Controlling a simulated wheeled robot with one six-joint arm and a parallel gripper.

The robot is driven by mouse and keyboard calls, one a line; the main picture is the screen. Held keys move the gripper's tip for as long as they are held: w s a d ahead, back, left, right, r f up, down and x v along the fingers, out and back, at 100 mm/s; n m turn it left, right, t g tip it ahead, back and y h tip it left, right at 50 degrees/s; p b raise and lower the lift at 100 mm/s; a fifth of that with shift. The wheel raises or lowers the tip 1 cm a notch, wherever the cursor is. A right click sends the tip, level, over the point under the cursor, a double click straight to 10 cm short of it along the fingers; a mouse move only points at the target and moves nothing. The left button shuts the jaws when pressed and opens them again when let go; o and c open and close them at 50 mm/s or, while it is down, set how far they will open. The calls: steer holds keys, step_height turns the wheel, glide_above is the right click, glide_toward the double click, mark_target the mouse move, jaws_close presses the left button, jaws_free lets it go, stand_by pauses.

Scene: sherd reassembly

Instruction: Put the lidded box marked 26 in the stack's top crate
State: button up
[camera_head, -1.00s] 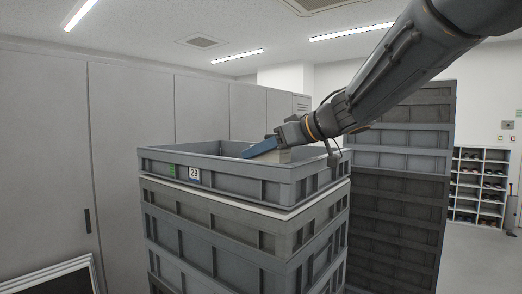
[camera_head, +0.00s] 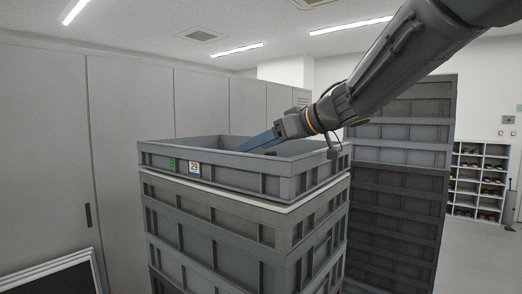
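The stack's top crate (camera_head: 235,183) is grey, open at the top and marked 29 on its front. My gripper (camera_head: 262,141) is over the crate's opening, reaching in from the right, with a blue finger slanting down to the left. A small dark part shows just below it at the crate's rim. No lidded box and no mark 26 can be seen now. The inside floor of the crate is hidden behind its front wall. Whether the fingers are apart or closed is not clear.
Several grey crates (camera_head: 225,232) are stacked under the top one. A taller dark crate stack (camera_head: 395,200) stands close behind on the right. Grey cabinets (camera_head: 130,110) line the left. A shelf unit (camera_head: 478,180) is far right, with open floor before it.

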steer(key=b+v, duration=0.1)
steer(key=v, duration=1.1)
steer(key=shift+r, duration=0.2)
